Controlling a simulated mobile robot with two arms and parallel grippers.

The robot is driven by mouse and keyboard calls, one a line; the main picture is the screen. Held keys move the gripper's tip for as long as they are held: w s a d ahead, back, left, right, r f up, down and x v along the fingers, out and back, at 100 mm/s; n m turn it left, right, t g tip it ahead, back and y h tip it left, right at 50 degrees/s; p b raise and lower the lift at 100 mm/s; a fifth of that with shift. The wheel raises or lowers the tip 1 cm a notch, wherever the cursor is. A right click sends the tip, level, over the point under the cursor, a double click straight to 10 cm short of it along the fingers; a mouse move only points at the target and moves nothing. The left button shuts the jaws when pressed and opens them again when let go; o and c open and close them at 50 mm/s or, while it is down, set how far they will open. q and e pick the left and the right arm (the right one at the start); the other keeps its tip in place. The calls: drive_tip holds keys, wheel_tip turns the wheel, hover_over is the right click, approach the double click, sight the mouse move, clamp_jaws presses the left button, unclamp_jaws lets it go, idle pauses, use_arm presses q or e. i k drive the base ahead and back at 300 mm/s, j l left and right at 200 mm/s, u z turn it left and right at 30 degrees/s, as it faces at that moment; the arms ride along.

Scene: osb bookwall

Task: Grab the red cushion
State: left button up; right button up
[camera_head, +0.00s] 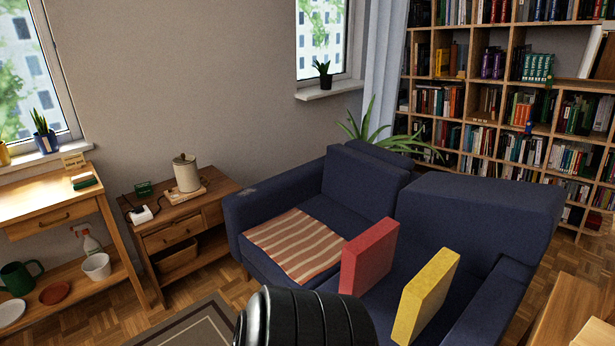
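The red cushion (368,257) is a thin square block standing upright, seen partly edge-on, on the seat of the blue sofa (363,183). It stands just right of a striped blanket (295,244) and left of a yellow cushion (425,295), with a gap between the two cushions. Its lower part is close behind a black rounded part of my arm at the bottom of the head view. Neither of my grippers is in view, so their state and distance from the cushion do not show.
A wooden side table (172,228) with a canister (186,173) stands left of the sofa. A wooden table edge (575,310) is at the lower right. Bookshelves (507,97) fill the back right. A rug (195,325) lies on the floor at the front.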

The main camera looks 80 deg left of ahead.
sight(368, 259)
drive_tip(key=u, duration=2.15)
drive_tip(key=i+j+z, duration=0.1)
drive_tip(key=j+z, duration=0.65)
drive_tip(key=j, duration=0.15)
